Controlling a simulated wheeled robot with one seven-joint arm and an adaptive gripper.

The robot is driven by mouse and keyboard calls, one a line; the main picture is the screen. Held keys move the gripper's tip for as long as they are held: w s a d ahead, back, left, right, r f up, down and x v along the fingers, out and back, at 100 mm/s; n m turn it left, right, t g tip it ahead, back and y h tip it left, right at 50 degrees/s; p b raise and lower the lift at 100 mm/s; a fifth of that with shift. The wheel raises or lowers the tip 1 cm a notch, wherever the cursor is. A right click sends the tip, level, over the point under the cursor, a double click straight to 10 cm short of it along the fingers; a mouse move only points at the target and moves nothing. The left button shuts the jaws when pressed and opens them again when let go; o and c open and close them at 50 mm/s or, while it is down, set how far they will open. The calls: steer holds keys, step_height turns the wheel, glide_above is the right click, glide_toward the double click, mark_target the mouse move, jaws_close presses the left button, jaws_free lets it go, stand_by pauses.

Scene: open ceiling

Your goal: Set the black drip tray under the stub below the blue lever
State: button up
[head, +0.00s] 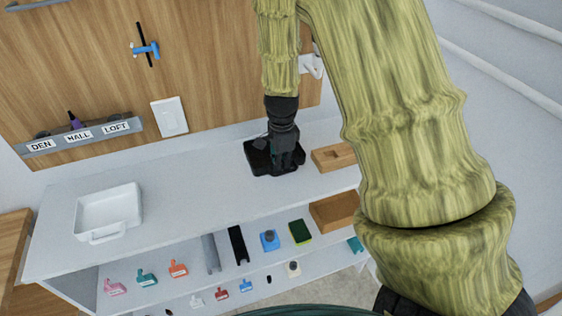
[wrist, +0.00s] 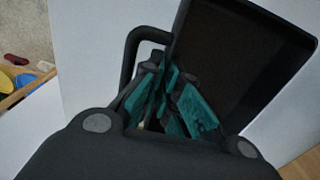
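The black drip tray (head: 257,150) is on the white counter, right of its middle, in the head view. In the wrist view the tray (wrist: 235,60) fills the upper right, with a loop handle on its left side. My gripper (head: 283,163) reaches down onto the tray. In the wrist view the teal-padded fingers of my gripper (wrist: 174,88) are close together at the handle side and look closed on it; the contact is partly hidden. The blue lever (head: 146,49) is on the wooden wall panel at upper left, with a black bar across it. I cannot make out a separate stub below it.
A white tray (head: 108,212) stands on the counter's left part. A grey rack (head: 82,136) labelled DEN, HALL and LOFT and a white plate (head: 169,117) are on the wall. A wooden block (head: 333,157) lies right of the black tray. The counter between the trays is clear. Shelves below hold small objects.

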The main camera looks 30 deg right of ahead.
steer(key=o, duration=0.4)
steer(key=shift+r, duration=0.1)
step_height(320, 180, up, 12)
steer(key=b, duration=0.1)
steer(key=shift+b, duration=0.4)
steer(key=shift+s+r, duration=0.1)
